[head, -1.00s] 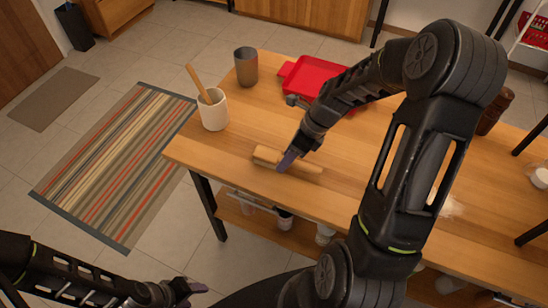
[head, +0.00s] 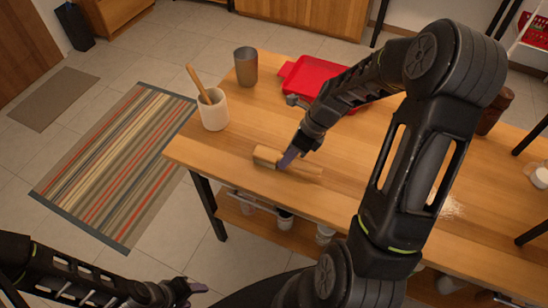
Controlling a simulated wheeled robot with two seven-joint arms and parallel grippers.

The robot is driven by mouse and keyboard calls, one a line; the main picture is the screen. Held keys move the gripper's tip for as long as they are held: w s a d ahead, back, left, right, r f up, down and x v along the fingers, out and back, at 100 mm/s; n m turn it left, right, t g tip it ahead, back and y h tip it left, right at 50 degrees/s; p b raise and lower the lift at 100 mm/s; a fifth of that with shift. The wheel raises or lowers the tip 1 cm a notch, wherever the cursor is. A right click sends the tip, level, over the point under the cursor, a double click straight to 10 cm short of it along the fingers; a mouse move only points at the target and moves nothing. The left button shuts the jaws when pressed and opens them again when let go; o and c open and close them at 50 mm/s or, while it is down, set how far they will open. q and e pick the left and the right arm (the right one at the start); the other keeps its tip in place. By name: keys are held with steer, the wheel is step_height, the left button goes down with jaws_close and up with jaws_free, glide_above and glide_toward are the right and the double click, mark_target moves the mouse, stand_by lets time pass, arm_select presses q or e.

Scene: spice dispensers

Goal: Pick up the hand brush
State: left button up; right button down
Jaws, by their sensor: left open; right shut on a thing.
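The hand brush (head: 267,156) is a tan, wooden-looking brush lying lengthwise near the front edge of the wooden table (head: 225,155). My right gripper (head: 289,158) comes down from above and is shut on the brush around its middle. The gripper hides part of the brush, and I cannot tell whether the brush is clear of the tabletop. My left gripper (head: 193,290) is open and empty, low at the bottom left, away from the table and over the floor.
A white mortar (head: 214,114) with a wooden pestle stands at the table's left end, beside a grey metal cup (head: 246,67). A brown grinder (head: 497,110) stands at the right. White powder (head: 451,207) lies on the table.

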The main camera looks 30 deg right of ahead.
step_height(320, 180, up, 10)
stand_by(0.7)
stand_by(0.4)
steer(key=c, duration=1.8)
jaws_free()
steer(key=shift+c, duration=0.2)
jaws_close()
